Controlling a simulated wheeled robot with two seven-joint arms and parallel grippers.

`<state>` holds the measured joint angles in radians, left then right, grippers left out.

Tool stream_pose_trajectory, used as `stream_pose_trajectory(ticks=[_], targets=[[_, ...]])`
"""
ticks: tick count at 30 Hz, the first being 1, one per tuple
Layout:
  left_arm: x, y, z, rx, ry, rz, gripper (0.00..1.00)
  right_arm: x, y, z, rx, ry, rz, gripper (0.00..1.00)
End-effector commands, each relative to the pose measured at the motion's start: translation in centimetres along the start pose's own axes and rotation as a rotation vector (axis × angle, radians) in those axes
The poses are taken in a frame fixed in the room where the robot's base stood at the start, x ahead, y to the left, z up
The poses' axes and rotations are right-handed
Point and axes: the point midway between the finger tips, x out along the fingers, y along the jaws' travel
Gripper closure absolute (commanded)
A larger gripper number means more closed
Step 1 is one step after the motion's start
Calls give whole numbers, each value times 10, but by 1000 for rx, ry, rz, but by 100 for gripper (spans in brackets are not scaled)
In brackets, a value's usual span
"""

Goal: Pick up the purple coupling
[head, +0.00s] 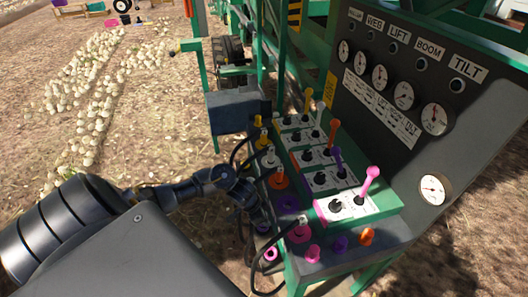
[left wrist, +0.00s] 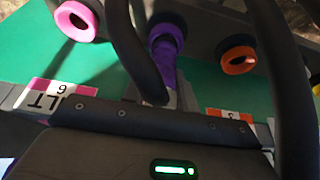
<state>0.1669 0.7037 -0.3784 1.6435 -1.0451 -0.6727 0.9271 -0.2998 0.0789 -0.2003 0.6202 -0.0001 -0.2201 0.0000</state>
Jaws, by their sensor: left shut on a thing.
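The purple coupling (left wrist: 166,62) shows in the left wrist view, just beyond my jaws, in line with a dark purple ring at the panel. My left gripper (left wrist: 160,104) is shut on it; the fingertips are partly hidden by the dark gripper body. In the head view my left gripper (head: 257,208) reaches in from the left to the near side of the green valve stand, among black hoses. There the grip itself is too small and covered to make out. My right gripper is in neither view.
Pink (left wrist: 76,20) and orange (left wrist: 237,60) rings flank the purple coupling, and black hoses loop close by. The stand carries levers, including a pink lever (head: 370,182), beside a dark gauge panel (head: 400,110). Onions (head: 85,85) lie on open ground at left.

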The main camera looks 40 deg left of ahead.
Motion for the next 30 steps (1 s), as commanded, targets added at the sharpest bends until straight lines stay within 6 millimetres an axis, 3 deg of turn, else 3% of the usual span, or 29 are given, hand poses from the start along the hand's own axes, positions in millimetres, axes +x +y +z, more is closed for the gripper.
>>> stream_pose_trajectory(ticks=[8,16,21,30], targets=[[-30,-2,-14,5,5,-4,100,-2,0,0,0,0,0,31],[-106,0,14,8,-2,-6,100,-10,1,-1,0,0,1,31],[-138,3,54,8,-9,-2,100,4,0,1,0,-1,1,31],[-166,3,77,0,-3,-2,100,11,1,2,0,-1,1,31]])
